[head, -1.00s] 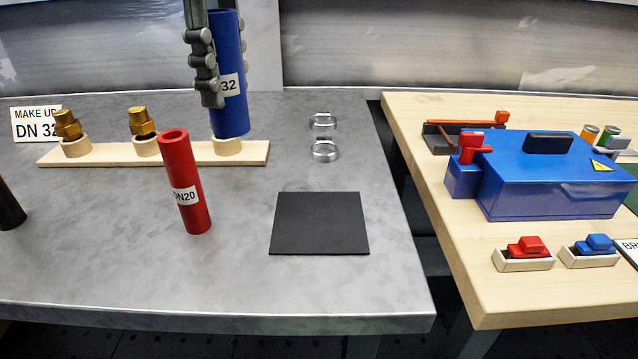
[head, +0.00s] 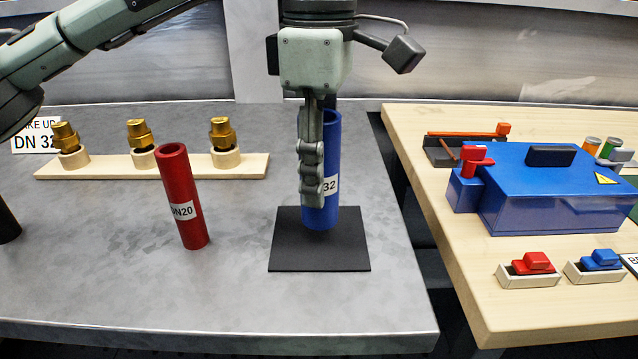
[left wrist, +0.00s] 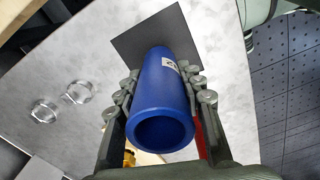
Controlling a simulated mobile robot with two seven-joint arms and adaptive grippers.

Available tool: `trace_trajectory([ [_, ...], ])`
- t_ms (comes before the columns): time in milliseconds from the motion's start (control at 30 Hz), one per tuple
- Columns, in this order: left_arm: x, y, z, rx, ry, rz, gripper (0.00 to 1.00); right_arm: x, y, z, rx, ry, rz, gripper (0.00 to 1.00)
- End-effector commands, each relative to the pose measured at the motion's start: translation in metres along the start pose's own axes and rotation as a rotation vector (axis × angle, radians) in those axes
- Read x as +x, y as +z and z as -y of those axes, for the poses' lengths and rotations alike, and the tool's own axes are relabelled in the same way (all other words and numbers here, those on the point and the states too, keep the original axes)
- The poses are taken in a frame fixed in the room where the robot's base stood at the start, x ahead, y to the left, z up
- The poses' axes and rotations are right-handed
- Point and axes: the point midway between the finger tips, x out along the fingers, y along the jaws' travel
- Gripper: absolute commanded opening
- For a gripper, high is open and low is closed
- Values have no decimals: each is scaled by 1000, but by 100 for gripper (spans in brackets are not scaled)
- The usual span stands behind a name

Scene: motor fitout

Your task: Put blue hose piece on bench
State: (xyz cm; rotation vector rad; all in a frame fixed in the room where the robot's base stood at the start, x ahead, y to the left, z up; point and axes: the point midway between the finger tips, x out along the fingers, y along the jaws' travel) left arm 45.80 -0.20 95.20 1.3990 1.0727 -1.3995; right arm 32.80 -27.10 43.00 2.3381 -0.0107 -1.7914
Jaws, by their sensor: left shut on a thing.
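The blue hose piece (head: 321,205), with a white label reading 32, stands upright at the black square mat (head: 290,255) on the grey bench (head: 110,285). My left gripper (head: 312,180) is shut on it from above. I cannot tell whether its lower end touches the mat. In the left wrist view the blue hose piece (left wrist: 162,100) sits between both fingers, its open end toward the camera, with the mat (left wrist: 140,38) beyond its far end. My right gripper is not in view.
A red DN20 hose (head: 182,200) stands left of the mat. Behind it, a wooden strip (head: 110,165) bears several brass fittings. Two metal rings (left wrist: 62,100) show in the left wrist view. A wooden table (head: 450,235) with a blue box (head: 550,195) stands at right. The bench front is clear.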

Motion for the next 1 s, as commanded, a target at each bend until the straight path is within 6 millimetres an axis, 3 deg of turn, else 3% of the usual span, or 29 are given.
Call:
trace_trajectory([
  [167,24,0,0,-1,-1,1,5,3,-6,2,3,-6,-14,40],
  [600,28,0,0,-1,0,0,5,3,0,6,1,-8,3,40],
  [633,28,0,0,-1,0,0,40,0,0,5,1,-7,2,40],
  [800,27,0,0,-1,0,0,58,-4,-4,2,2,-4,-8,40],
  [1000,27,-1,0,-1,0,0,58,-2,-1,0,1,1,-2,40],
])
